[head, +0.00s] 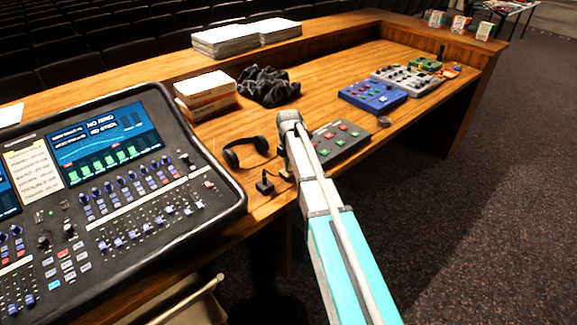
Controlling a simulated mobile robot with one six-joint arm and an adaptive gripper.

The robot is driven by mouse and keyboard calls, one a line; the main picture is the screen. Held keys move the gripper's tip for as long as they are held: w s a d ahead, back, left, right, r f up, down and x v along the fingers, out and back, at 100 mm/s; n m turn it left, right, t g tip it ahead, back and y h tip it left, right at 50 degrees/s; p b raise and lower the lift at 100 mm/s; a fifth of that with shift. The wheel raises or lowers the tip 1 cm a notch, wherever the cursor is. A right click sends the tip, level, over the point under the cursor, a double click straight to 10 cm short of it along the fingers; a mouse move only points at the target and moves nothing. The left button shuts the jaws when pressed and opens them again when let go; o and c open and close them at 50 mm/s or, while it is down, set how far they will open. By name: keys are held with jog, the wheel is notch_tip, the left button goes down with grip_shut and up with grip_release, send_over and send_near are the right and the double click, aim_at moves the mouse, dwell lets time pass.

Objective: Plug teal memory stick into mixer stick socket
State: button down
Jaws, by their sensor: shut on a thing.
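The big mixing console (130,190) stands at the left, with lit screens, knobs and faders. I cannot make out a stick socket on it. My gripper (286,173) is at the far end of my arm, over the desk just right of the console, mostly hidden by the arm. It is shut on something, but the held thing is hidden. I see no teal memory stick; the teal colour in view is on my own arm.
Black headphones (246,151), a small black upright thing (265,183) and a button box (338,141) are near my gripper. Dark cloth (268,86), books (205,95) and a blue mixer (372,96) lie farther back. Bare wood shows between them.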

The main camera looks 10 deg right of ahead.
jog(key=shift+r+p, duration=0.35)
jog(key=shift+r+p, duration=0.35)
jog(key=shift+p, duration=0.05)
jog(key=shift+r+p, duration=0.35)
jog(key=shift+r+p, duration=1.75)
jog(key=shift+r, duration=0.2)
